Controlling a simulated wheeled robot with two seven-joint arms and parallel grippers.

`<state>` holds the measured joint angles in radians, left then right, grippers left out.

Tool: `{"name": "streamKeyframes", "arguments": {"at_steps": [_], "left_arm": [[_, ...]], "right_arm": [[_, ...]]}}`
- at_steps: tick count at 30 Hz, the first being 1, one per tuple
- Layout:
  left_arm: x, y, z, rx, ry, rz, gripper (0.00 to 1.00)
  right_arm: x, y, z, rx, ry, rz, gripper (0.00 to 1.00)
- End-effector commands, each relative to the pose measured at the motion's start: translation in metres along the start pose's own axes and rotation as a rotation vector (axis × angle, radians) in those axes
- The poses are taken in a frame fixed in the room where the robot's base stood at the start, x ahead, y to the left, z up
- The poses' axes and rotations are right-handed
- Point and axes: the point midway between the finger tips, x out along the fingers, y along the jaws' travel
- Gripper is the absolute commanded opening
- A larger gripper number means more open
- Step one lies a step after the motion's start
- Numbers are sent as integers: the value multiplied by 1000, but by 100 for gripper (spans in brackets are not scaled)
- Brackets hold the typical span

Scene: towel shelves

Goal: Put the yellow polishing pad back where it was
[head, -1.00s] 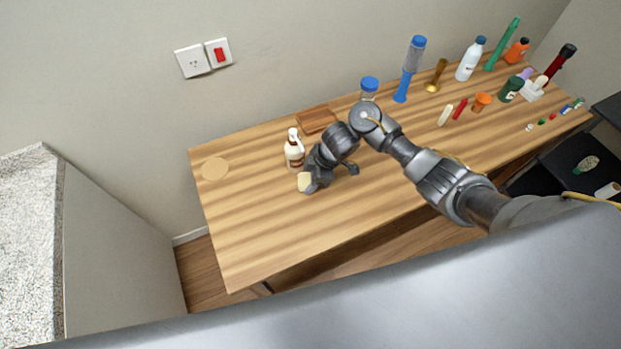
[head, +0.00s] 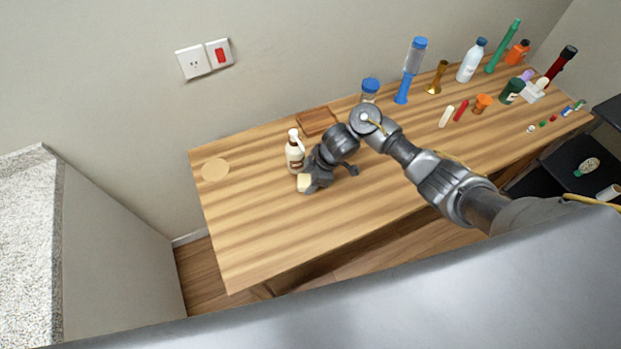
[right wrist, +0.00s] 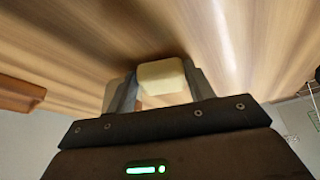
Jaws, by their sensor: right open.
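In the right wrist view the pad (right wrist: 162,77) lies between the two fingers of the right gripper (right wrist: 160,90), close to the wooden surface. The jaws are open, with a narrow gap beside the pad on the left. I cannot tell whether the pad touches the table. My left gripper is not in view.
A pump bottle (head: 295,150) stands just behind the gripper. A flat tan disc (head: 215,169) lies at the table's left end, and a brown wooden tray (head: 317,121) at the back. Several bottles and small items crowd the right end. The table's left front is clear.

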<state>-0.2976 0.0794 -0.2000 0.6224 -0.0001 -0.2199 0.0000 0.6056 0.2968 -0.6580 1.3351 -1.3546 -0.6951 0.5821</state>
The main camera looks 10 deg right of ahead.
Motion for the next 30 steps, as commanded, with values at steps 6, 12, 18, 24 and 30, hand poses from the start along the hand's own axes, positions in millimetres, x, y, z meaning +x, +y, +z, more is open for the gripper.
{"name": "streamKeyframes", "arguments": {"at_steps": [6,12,18,24,30], "left_arm": [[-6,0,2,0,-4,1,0],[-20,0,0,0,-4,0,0],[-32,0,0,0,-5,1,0],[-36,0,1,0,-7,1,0],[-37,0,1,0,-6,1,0]], "right_arm": [[-4,-10,4,-2,-21,-24,58],[-51,-5,2,-4,-19,-12,58],[-92,-4,1,-2,-15,-10,58],[-118,-4,0,-1,-11,-11,58],[-126,-5,-1,1,-10,-13,58]]}}
